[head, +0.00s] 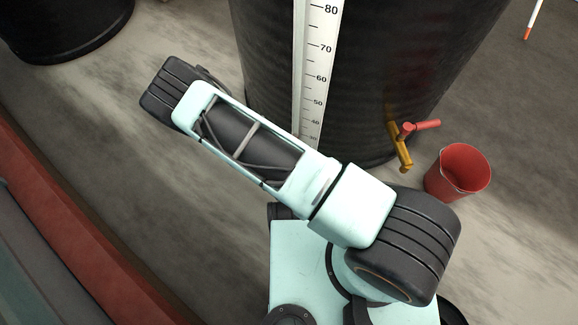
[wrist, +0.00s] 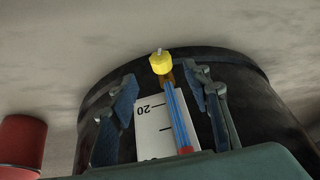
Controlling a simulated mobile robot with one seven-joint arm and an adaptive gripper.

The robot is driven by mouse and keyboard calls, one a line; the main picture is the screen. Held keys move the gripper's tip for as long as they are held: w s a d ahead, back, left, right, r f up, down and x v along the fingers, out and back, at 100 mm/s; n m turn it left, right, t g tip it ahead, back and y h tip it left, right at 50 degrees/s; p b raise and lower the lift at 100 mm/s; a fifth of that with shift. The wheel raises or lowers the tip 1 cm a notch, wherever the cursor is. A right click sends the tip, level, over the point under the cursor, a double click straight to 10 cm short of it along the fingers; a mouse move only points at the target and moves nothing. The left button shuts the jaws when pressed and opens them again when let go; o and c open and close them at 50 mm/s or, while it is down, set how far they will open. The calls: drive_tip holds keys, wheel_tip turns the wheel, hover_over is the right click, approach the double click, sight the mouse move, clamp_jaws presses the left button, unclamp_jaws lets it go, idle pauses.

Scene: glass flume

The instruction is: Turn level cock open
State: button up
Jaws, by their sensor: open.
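In the wrist view a yellow cock-like fitting (wrist: 160,63) with a pale stub sits low on the black tank (wrist: 260,88). A slim blue bar or tube (wrist: 178,115) runs from it beside the white scale (wrist: 150,128), near the 20 mark, to a red piece (wrist: 186,151). I cannot tell whether the blue part is a lever. My gripper (wrist: 162,82) is open, its fingers apart on both sides of the scale and blue part, holding nothing. In the head view my arm hides the gripper and this fitting.
In the head view a brass tap (head: 400,148) with a red handle (head: 420,126) juts from the tank's lower right. A red bucket (head: 458,172) stands beside it. Another black vessel (head: 70,35) is at upper left. Bare floor lies left of the tank.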

drive_tip(key=a+b+x, duration=0.1)
drive_tip(key=b+x, duration=0.2)
drive_tip(key=x, duration=0.6)
drive_tip(key=shift+d, duration=0.5)
drive_tip(key=shift+c, duration=0.3)
drive_tip(key=c, duration=1.1)
